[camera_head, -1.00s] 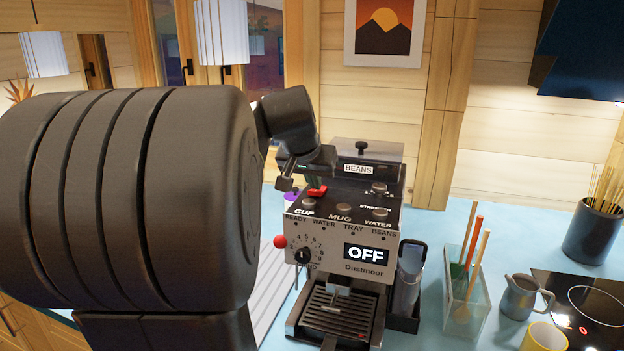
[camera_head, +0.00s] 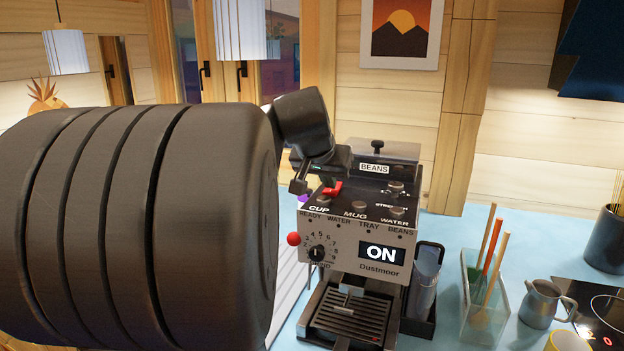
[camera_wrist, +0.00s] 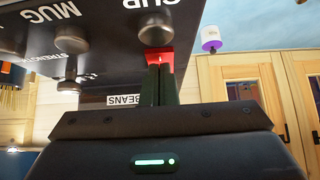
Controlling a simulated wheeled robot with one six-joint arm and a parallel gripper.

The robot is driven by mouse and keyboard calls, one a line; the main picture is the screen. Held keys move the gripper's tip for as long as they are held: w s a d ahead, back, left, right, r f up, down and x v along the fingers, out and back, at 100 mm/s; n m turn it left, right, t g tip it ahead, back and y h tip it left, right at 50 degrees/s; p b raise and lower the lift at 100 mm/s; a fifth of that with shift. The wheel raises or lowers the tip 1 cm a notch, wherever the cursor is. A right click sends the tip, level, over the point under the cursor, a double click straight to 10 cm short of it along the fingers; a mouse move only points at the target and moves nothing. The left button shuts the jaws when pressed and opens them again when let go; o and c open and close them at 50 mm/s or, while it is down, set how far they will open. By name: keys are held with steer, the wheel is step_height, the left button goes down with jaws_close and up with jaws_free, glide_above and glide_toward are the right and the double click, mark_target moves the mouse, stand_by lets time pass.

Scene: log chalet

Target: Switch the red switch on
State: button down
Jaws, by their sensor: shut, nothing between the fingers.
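The coffee machine (camera_head: 345,262) stands on the blue counter, and its display (camera_head: 381,254) reads ON. The red switch (camera_head: 332,188) is on the machine's top, behind the CUP button. In the wrist view the red switch (camera_wrist: 158,56) is right at the tips of my gripper (camera_wrist: 160,72). My gripper's two dark fingers are together with nothing between them. They seem to touch the switch or are very close to it. In the head view my gripper (camera_head: 327,182) reaches the switch from above and behind, and my arm hides the left side.
A red ball knob (camera_head: 294,239) sticks out at the machine's left. A glass holder with sticks (camera_head: 485,290), a grey jug (camera_head: 540,303) and a yellow mug (camera_head: 567,341) stand to the right. A strip of counter beside the machine is bare.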

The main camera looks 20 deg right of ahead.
steer(key=shift+r+p, duration=0.4)
steer(key=shift+r, duration=0.25)
steer(key=shift+r+p, duration=0.5)
steer(key=shift+r, duration=0.05)
steer(key=v, duration=1.2)
steer(key=shift+s+a+f, duration=0.25)
steer(key=shift+s+a, duration=0.05)
steer(key=shift+s, duration=0.1)
